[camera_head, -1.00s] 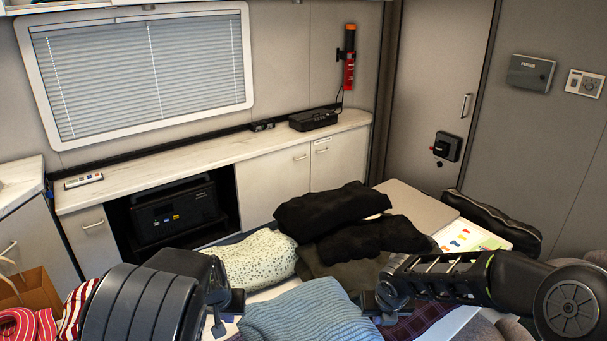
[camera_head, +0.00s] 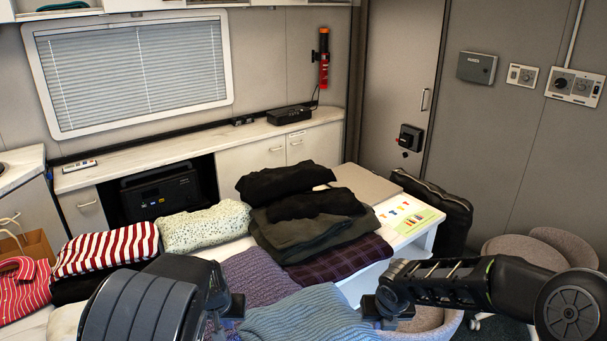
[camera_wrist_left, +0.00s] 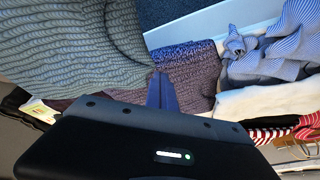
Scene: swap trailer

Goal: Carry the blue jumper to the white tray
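The blue jumper (camera_head: 305,317) is a ribbed knit, folded, at the bottom middle of the head view, between my two grippers. My left gripper (camera_head: 232,307) is at its left edge and appears shut on it. My right gripper (camera_head: 384,312) is at its right edge and appears shut on it; the fingertips are partly hidden. In the left wrist view the jumper (camera_wrist_left: 75,45) fills the upper left, and a dark finger (camera_wrist_left: 161,92) of my left gripper meets its edge. I cannot make out the white tray in any view.
Folded clothes lie on the table: a purple jumper (camera_head: 258,277), a plaid garment (camera_head: 345,260), dark garments (camera_head: 290,182), a spotted cream one (camera_head: 205,228) and a red-striped one (camera_head: 108,248). Round grey stools (camera_head: 525,252) stand at the right. A dark bag (camera_head: 440,210) is beside the table.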

